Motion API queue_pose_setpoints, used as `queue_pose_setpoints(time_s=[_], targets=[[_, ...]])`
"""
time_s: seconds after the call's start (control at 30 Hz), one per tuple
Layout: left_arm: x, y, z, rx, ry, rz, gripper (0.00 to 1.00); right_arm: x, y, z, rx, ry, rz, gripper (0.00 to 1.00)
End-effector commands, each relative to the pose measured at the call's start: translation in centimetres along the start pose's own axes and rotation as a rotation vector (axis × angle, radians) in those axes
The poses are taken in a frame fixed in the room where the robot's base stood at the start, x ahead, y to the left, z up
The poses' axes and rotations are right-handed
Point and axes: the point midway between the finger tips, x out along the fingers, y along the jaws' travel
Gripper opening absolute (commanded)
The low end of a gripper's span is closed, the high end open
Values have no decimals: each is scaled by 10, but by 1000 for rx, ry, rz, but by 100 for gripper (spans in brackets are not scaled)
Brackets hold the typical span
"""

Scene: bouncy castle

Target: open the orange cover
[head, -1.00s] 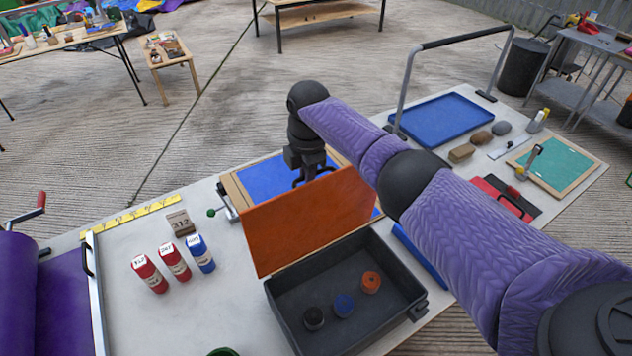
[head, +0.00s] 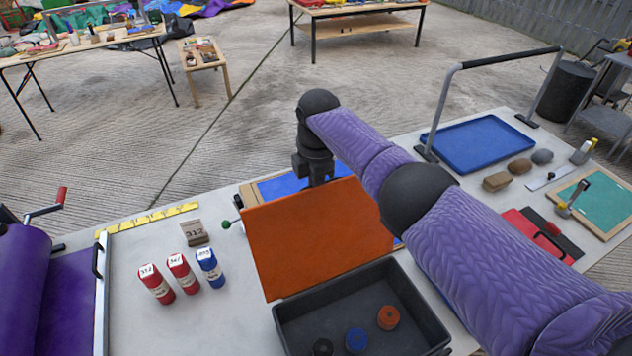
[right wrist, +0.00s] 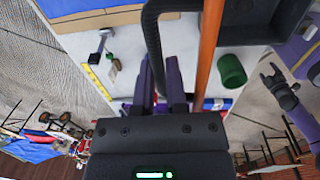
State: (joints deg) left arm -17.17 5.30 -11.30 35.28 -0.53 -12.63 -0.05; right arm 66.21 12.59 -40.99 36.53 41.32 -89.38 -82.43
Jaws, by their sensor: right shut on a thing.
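The orange cover (head: 318,236) stands raised at the back edge of a dark grey box (head: 436,322), its flat face toward me. The box is open and its inside shows. My right gripper (right wrist: 163,88) is behind the cover, shut on a dark curved handle (right wrist: 154,45) on its far side. In the right wrist view the cover shows edge-on (right wrist: 208,50). The cover hides the right fingertips in the head view. My left gripper (right wrist: 271,76) shows small at the right of the wrist view, its fingers apart; it is outside the head view.
Red and blue bottles (head: 210,267) and a small block (head: 195,233) stand left of the cover. A blue tray (head: 478,146) lies at the back right. Table between bottles and purple roll is clear.

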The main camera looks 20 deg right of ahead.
Motion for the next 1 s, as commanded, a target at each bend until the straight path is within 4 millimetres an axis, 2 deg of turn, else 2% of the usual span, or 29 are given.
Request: queue_pose_setpoints(time_s=[0.03, 0.17, 0.2, 0.47, 0.6, 0.8, 1.0], targets=[[0, 0, 0, 0, 0, 0, 85, 1, -1, 1, 0, -3, -4, 20], [0, 2, 0, 0, 1, 3, 85, 0, 0, 1, 0, -2, -2, 47], [0, 2, 0, -1, 1, 4, 85, 0, 0, 1, 0, -2, -2, 51], [-2, 8, -2, -4, 4, 12, 85, -5, 0, 0, -1, -1, 1, 51], [-12, 7, -4, -5, 6, 12, 85, -37, 1, 1, -1, -1, 5, 51], [-16, 7, -5, -6, 8, 12, 85, -83, 1, 1, 0, -1, 4, 51], [-17, 5, -4, -6, 8, 10, 85, -99, 0, 1, 0, -2, 0, 51]])
